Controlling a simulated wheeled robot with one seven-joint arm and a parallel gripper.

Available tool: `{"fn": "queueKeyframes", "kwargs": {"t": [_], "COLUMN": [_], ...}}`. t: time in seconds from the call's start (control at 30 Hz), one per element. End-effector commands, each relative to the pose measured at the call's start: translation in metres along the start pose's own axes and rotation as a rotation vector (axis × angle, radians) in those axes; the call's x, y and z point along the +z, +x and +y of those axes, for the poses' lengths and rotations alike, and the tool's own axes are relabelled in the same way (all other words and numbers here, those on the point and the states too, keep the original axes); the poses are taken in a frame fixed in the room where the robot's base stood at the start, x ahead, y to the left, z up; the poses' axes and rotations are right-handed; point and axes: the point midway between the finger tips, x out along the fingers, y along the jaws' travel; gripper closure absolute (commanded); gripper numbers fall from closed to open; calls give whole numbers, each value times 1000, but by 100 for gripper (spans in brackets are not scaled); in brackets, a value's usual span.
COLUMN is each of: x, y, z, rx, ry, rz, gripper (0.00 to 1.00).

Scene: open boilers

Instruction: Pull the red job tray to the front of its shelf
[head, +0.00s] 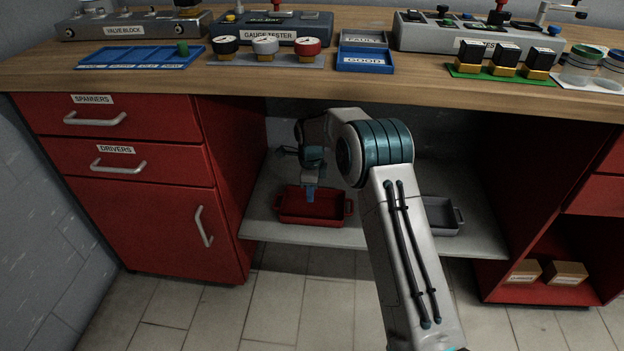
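The red job tray (312,208) sits on the grey shelf (275,232) under the workbench, left of the shelf's middle and close to its front edge. It has a small handle at each end. My gripper (310,193) points down at the tray, its bluish tip over the tray's opening near the back wall. The fingers are small and dark at this distance, so I cannot tell whether they are open or shut, or whether they touch the tray. My arm covers the shelf right of the red tray.
A grey tray (442,215) stands on the same shelf to the right, partly behind my arm. The red drawer cabinet (150,220) bounds the shelf on the left. The wooden benchtop (200,85) overhangs it, carrying gauges and testers. The tiled floor (280,310) in front is clear.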

Motion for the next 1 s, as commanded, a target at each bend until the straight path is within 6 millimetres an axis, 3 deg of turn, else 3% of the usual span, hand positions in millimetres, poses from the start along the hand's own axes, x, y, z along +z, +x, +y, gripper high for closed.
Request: {"fn": "queueKeyframes", "kwargs": {"t": [0.37,0.53,1.0], "x": [5,3,1], "y": [1,10,98], "z": [1,1,0], "rx": [0,2,2], "ry": [-4,-2,2], "rz": [0,0,0], "gripper": [71,71,71]}}
